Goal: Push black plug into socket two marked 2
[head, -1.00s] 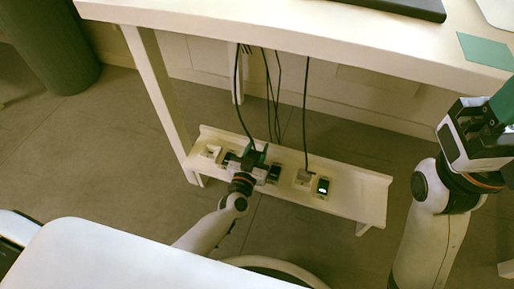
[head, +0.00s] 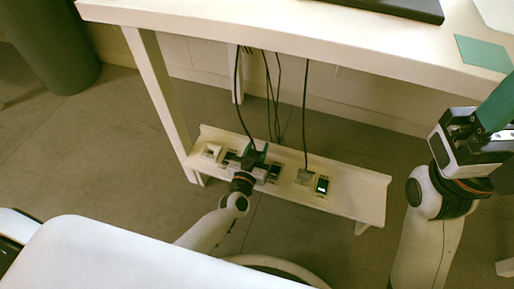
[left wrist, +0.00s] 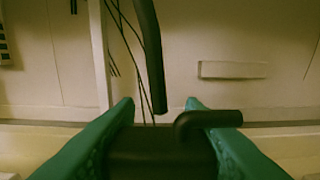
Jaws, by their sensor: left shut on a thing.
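My left gripper (head: 254,155) is over the low white shelf (head: 345,200) under the table, among a row of sockets. In the left wrist view its teal fingers (left wrist: 160,128) are shut on the black plug (left wrist: 160,155), with a black cable rising in front of it. In the head view the gripper hides most of the plug and the socket below it, so I cannot tell how far in it sits. No mark 2 is readable. My right gripper (head: 490,122) is at the right edge, away from the shelf; its jaws are not clear.
A white socket (head: 211,151) is at the shelf's left. A grey plug (head: 304,175) with a cable and a black unit with a lit display (head: 322,185) are to the right. Several cables hang behind. The white table (head: 330,50) overhangs the shelf.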

